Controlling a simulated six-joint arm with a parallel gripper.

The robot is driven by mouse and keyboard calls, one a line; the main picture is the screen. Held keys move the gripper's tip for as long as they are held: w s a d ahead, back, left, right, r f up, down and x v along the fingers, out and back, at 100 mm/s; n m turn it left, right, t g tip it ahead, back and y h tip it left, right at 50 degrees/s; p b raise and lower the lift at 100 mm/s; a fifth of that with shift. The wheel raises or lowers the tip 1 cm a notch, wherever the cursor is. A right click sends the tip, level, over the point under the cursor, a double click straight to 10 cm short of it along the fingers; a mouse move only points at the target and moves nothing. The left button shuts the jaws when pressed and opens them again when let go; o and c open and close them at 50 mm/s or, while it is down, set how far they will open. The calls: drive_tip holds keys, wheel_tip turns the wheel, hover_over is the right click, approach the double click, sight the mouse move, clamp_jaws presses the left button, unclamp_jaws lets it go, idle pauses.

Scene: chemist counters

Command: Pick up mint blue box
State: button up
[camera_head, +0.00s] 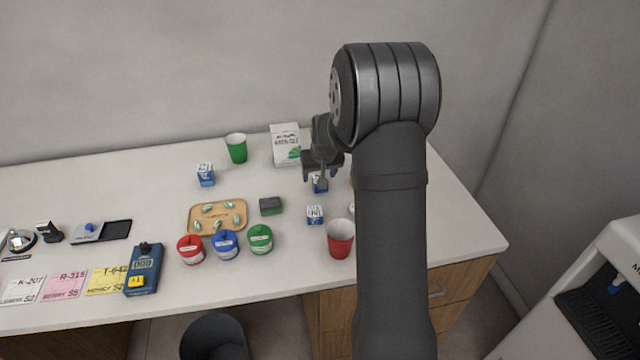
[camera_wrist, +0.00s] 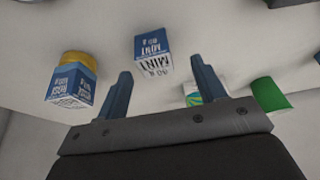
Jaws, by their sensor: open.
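The mint blue box (camera_wrist: 153,50) is small, blue and white, with "MINT" on it upside down in the wrist view. It stands on the counter between and beyond my two fingertips, apparently untouched. In the head view a blue-and-white box (camera_head: 319,186) shows just under my gripper (camera_head: 321,177), partly hidden by it; it appears to be the same one. My gripper (camera_wrist: 162,72) is open and empty, with one finger to each side of the box.
Another blue-and-white box (camera_wrist: 70,88) stands at left in the wrist view beside a yellow-topped thing (camera_wrist: 78,62). Similar boxes (camera_head: 315,214) (camera_head: 205,174) are on the counter. A red cup (camera_head: 340,240), green cup (camera_head: 236,148), white carton (camera_head: 286,145) and wooden tray (camera_head: 193,226) stand around.

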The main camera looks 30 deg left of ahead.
drive_tip(key=shift+d+x, duration=0.2)
drive_tip(key=shift+x, duration=2.1)
drive_tip(key=shift+w, duration=0.2)
drive_tip(key=c, duration=1.1)
drive_tip(key=shift+r, duration=0.1)
